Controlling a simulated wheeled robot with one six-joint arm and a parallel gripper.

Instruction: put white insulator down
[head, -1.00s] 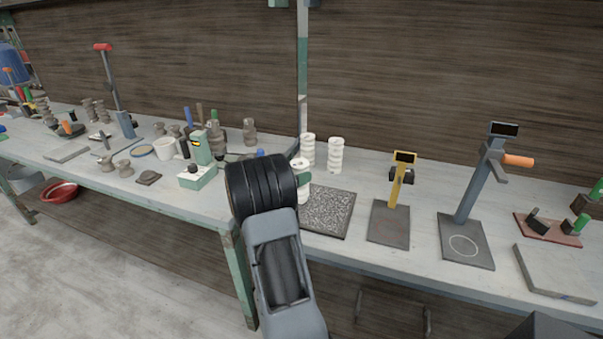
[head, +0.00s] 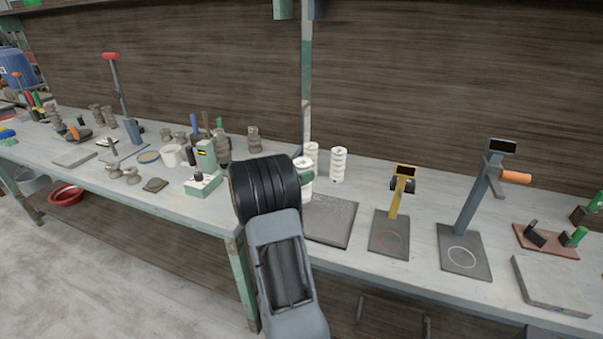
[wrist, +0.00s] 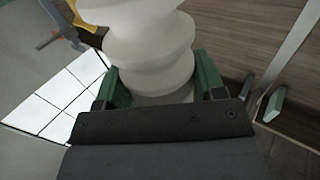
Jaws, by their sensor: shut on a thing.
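A white ribbed insulator (wrist: 150,45) sits between the green fingers of my gripper (wrist: 160,85) in the wrist view, and the gripper is shut on it. In the head view the held insulator (head: 304,163) shows just past my dark round wrist, with a green finger (head: 308,178) across it.
A dark grey slab (head: 331,222) lies on the bench right of my wrist. A yellow stand (head: 394,212) and a tall blue-grey stand (head: 473,208) are further right. A green box (head: 204,184) and several brown insulators are left. Bare bench shows behind the slab (head: 366,188).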

